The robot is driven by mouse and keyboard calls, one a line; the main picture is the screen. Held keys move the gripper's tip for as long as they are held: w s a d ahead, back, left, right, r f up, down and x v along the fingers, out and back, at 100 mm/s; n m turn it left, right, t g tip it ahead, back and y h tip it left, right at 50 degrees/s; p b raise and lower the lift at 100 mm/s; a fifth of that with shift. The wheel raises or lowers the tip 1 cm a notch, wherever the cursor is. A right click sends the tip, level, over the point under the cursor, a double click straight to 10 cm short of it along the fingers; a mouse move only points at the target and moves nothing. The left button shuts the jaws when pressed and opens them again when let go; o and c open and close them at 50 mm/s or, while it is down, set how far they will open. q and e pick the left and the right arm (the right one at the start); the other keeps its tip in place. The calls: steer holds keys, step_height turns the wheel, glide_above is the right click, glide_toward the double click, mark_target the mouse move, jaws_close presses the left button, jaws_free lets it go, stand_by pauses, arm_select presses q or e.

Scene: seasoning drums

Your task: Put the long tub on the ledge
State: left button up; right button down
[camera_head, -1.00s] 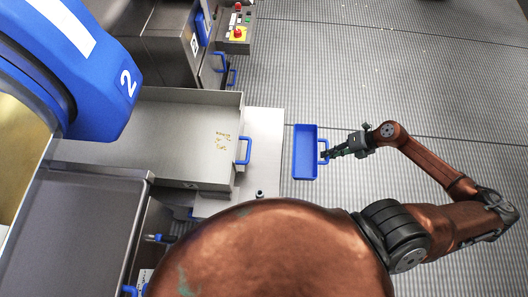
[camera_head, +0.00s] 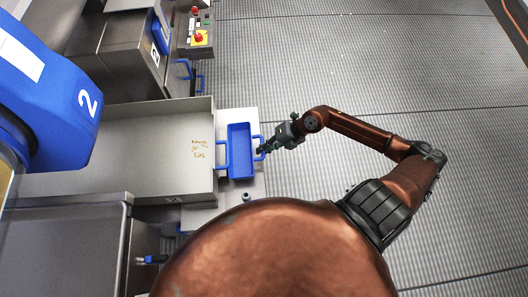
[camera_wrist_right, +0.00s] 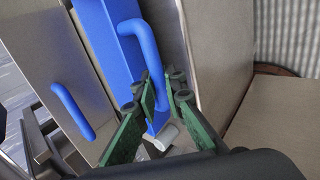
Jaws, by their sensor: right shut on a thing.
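The long tub (camera_head: 241,152) is blue, open-topped and narrow. In the head view it lies over the pale metal ledge (camera_head: 251,190), lengthwise along it; I cannot tell whether it touches the ledge. My right gripper (camera_head: 266,147) is shut on the handle on the tub's right side. In the wrist view the tub (camera_wrist_right: 117,45) runs to the top edge, and the green fingers (camera_wrist_right: 163,95) close around the lower end of its handle (camera_wrist_right: 149,48). My left gripper is not in view.
Blue drum machinery (camera_head: 45,95) fills the left. Grated floor (camera_head: 350,80) is clear at right.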

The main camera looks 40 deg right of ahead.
step_height(320, 180, down, 3)
steer(key=shift+b, duration=0.35)
steer(key=c, duration=2)
jaws_free()
steer(key=shift+r, duration=0.1)
steer(key=shift+s, duration=0.1)
steer(key=p+v, duration=0.3)
steer(key=v, duration=0.9)
